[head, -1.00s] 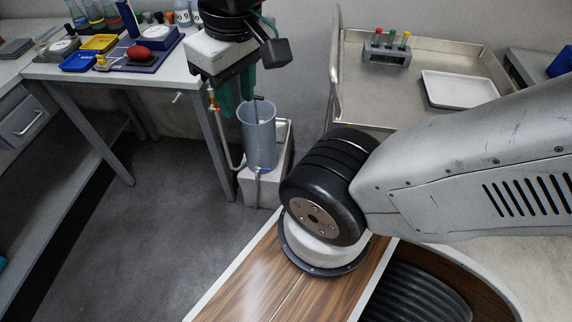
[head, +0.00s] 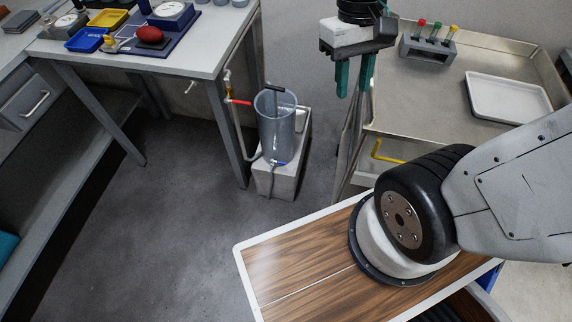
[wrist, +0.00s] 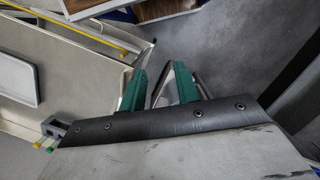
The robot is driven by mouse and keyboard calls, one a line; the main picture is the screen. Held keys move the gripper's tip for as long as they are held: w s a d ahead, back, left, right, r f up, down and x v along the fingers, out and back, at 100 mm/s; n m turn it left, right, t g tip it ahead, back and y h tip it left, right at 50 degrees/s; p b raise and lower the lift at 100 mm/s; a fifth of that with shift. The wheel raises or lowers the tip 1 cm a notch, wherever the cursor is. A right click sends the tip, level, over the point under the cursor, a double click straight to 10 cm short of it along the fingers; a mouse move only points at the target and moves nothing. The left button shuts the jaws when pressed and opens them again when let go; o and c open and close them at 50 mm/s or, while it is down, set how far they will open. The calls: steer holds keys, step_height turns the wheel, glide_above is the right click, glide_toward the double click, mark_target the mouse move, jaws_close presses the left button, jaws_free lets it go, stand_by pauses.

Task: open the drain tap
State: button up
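A clear grey-blue cylinder (head: 275,132) stands upright on a pale block (head: 286,181) on the floor. A small tap with a blue handle (head: 279,163) is at its base, with a thin tube below; its setting is too small to tell. A red lever (head: 238,101) sits on a pipe beside the table leg. My gripper (head: 354,80) hangs to the right of the cylinder and higher in the head view, in front of the metal cart. Its two green fingers are apart and empty. They also show in the wrist view (wrist: 161,92), where no tap is visible.
A table (head: 120,62) with trays and instruments stands at the left. A metal cart (head: 425,112) with a yellow handle (head: 386,153), a white tray (head: 503,98) and a tube rack (head: 428,47) is at the right. The floor left of the block is clear.

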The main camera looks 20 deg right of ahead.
steer(key=w+d+f+n, duration=0.1)
steer(key=w+f, duration=0.5)
steer(key=f, duration=0.6)
steer(key=w+f+n, duration=0.2)
steer(key=w+f, duration=0.4)
steer(key=f, duration=0.6)
steer(key=w+d+f+n, duration=0.1)
steer(key=w+f, duration=0.6)
steer(key=f, duration=0.5)
steer(key=n+t+y, duration=0.2)
steer(key=n+t, duration=1)
steer(key=t, duration=0.2)
glide_toward(278, 162)
steer(key=s+d+f, duration=0.1)
steer(key=s+f, duration=0.1)
steer(key=f, duration=0.5)
steer(key=s+f, duration=0.3)
steer(key=f, duration=0.5)
steer(key=w+r+n+t, duration=0.4)
steer(key=r+t, duration=0.2)
steer(key=r, duration=0.3)
steer(key=shift+y, duration=0.4)
steer(key=w, duration=0.5)
steer(key=w+a, duration=0.1)
steer(key=w, duration=0.1)
steer(key=shift+w+r, duration=0.15)
